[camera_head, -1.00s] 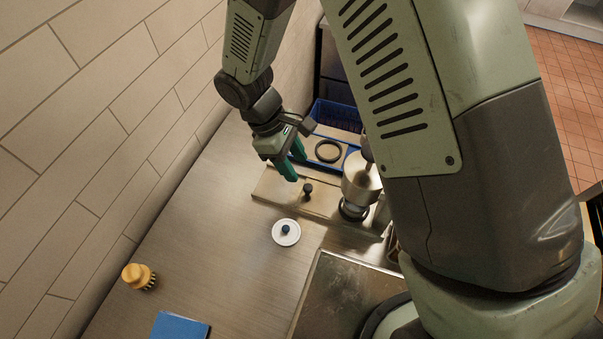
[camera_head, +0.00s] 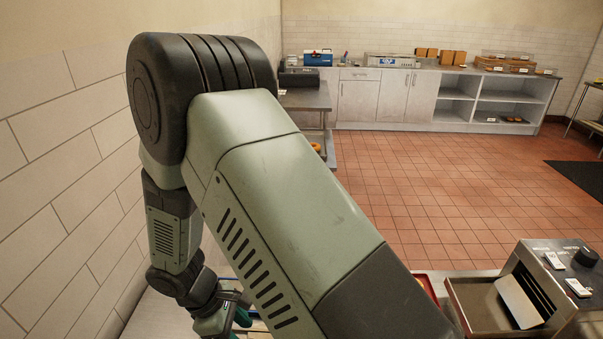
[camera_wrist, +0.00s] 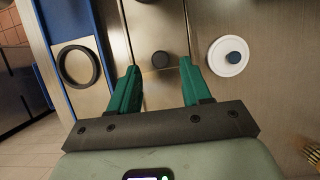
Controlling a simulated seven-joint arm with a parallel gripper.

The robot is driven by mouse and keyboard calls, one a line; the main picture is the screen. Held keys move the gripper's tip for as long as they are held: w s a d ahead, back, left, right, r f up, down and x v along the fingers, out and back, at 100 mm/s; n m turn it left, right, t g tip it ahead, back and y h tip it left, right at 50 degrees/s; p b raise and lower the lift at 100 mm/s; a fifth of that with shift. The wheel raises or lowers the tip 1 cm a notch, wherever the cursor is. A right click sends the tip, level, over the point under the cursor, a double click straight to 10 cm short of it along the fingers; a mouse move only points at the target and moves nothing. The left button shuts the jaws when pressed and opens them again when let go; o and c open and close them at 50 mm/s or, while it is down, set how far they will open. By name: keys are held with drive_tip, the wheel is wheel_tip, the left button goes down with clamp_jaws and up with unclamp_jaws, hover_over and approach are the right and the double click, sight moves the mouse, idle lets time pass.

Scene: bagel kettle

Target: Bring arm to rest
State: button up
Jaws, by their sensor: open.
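My gripper (camera_wrist: 160,72) is open and empty in the wrist view, its two green fingers spread apart. It hangs over the steel counter, pointing down. A dark knob (camera_wrist: 160,59) on the flat metal lid lies below, between the fingertips in the picture; the gap in height cannot be told. In the head view my gripper (camera_head: 234,322) shows only partly at the bottom edge, below my bent arm, which hides much of the worktop.
The wrist view shows a white disc with a blue knob (camera_wrist: 228,67) at right, and a black ring (camera_wrist: 62,66) in a blue-edged tray at left. Bristles (camera_wrist: 313,155) show at lower right. The head view shows a tiled wall (camera_head: 50,200) close at left and open floor (camera_head: 450,190).

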drive_tip(key=x, duration=0.5)
drive_tip(key=shift+a, duration=0.3)
drive_tip(key=a, duration=0.4)
drive_tip(key=shift+a+r, duration=0.1)
drive_tip(key=shift+a, duration=0.4)
drive_tip(key=shift+d, duration=0.1)
